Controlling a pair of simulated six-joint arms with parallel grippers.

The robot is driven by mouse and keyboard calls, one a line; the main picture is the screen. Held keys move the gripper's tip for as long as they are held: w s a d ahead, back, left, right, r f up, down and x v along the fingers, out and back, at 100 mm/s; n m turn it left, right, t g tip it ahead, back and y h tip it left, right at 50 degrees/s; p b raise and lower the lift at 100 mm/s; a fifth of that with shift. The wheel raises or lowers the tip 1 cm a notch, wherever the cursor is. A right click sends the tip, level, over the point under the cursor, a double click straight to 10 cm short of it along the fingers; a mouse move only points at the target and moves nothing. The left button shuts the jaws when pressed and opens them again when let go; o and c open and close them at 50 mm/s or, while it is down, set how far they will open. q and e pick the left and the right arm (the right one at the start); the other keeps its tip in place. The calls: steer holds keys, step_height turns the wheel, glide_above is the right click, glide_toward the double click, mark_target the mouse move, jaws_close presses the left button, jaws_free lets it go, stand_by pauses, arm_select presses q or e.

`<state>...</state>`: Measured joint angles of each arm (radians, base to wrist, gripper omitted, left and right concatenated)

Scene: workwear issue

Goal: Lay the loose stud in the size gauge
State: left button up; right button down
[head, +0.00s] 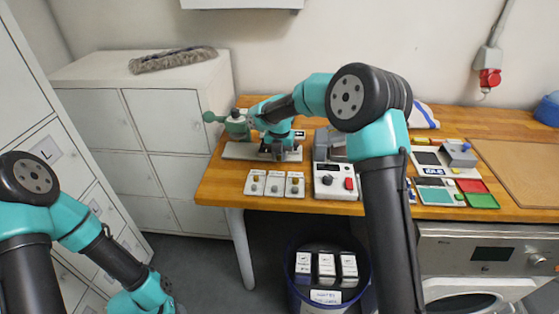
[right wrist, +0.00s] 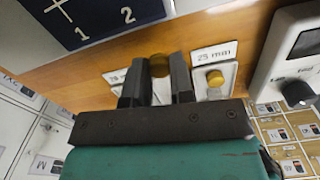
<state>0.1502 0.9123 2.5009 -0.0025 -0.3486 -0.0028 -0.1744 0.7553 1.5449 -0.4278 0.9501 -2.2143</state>
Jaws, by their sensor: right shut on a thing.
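My right gripper (head: 279,151) is over the left part of the wooden bench. In the right wrist view its two dark fingers (right wrist: 157,72) are shut on a round brass-coloured stud (right wrist: 159,65). Three small pale plates stand in a row at the bench's front edge: left (head: 254,183), middle (head: 275,184) and right (head: 295,184). The right one has a "25 mm" label (right wrist: 213,55) and a round yellowish piece. My fingers partly hide the other plates in the wrist view. I cannot tell for sure which item is the size gauge. My left gripper (head: 160,303) is cut off at the bottom.
A white control box (head: 335,181) with a dark knob stands right of the plates. A blue bin (head: 291,274) is on the floor. Red and green trays (head: 483,201) lie farther right.

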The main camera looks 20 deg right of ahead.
steer(key=s+a, duration=0.1)
steer(key=s, duration=0.4)
steer(key=s+a+r, duration=0.1)
steer(key=s+a, duration=0.1)
steer(key=s, duration=0.3)
steer(key=s+a, duration=0.1)
steer(key=s, duration=0.4)
steer(key=shift+s+a+r, duration=0.2)
steer(key=shift+r, duration=0.05)
